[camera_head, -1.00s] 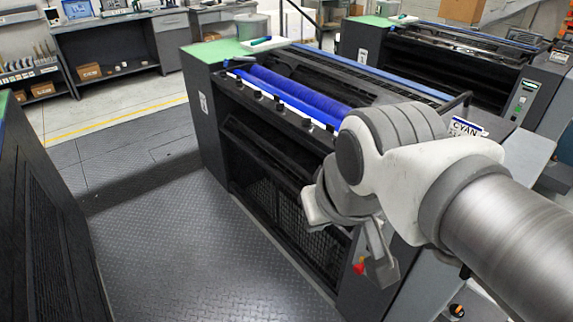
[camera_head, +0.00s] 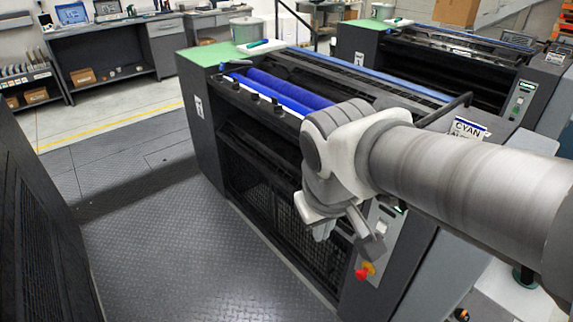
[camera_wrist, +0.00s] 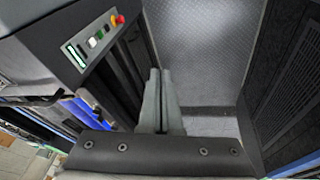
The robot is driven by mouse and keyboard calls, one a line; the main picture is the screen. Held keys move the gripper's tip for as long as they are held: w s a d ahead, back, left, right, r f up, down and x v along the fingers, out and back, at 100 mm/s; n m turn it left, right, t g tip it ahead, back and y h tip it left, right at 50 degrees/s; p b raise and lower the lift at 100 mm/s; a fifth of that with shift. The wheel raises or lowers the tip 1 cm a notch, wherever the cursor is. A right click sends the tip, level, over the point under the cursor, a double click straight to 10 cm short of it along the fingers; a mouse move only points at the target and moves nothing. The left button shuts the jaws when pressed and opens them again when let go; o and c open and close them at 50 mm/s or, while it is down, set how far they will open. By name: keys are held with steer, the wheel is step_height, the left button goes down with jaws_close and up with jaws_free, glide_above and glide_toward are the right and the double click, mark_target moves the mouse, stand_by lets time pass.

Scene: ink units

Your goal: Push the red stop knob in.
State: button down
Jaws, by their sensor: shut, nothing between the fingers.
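The red stop knob (camera_head: 361,274) sits on a yellow base low on the grey control panel (camera_head: 384,221) at the near end of the cyan ink unit. In the wrist view the knob (camera_wrist: 120,19) shows at the upper left, at the end of a row of buttons. My gripper (camera_wrist: 160,73) is shut and empty, its fingers side by side over the dark side of the unit and the floor. In the head view my gripper (camera_head: 324,232) hangs left of and above the knob, apart from it. My wrist covers part of the panel.
The cyan unit (camera_head: 208,135) has blue rollers (camera_head: 285,92) on top and an open dark front. A dark cabinet (camera_head: 40,225) stands across the walkway on the left. The tread-plate floor (camera_head: 190,265) between them is clear. A second unit (camera_head: 440,60) stands behind.

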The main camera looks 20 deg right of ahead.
steer(key=w+d+f+n+h+b, duration=0.3)
steer(key=f+n, duration=0.4)
steer(key=f, duration=1)
steer(key=w+d+f+n+t+h+b, duration=0.1)
steer(key=w+d+f+n+h+b, duration=0.3)
steer(key=f, duration=1.4)
steer(key=w+d+f+n+t+h+b, duration=0.1)
steer(key=w+d+f+n+h+b, duration=0.3)
steer(key=f+n+b, duration=0.6)
step_height(320, 180, down, 8)
steer(key=shift+w+d+f+n+h, duration=0.2)
steer(key=shift+w+f+n+h, duration=0.1)
steer(key=shift+w+h, duration=0.25)
steer(key=b, duration=0.4)
glide_toward(359, 277)
steer(key=x, duration=0.5)
steer(key=shift+f, duration=0.4)
steer(key=shift+w+d+r, duration=0.1)
steer(key=shift+w+d, duration=0.2)
steer(key=shift+d, duration=0.35)
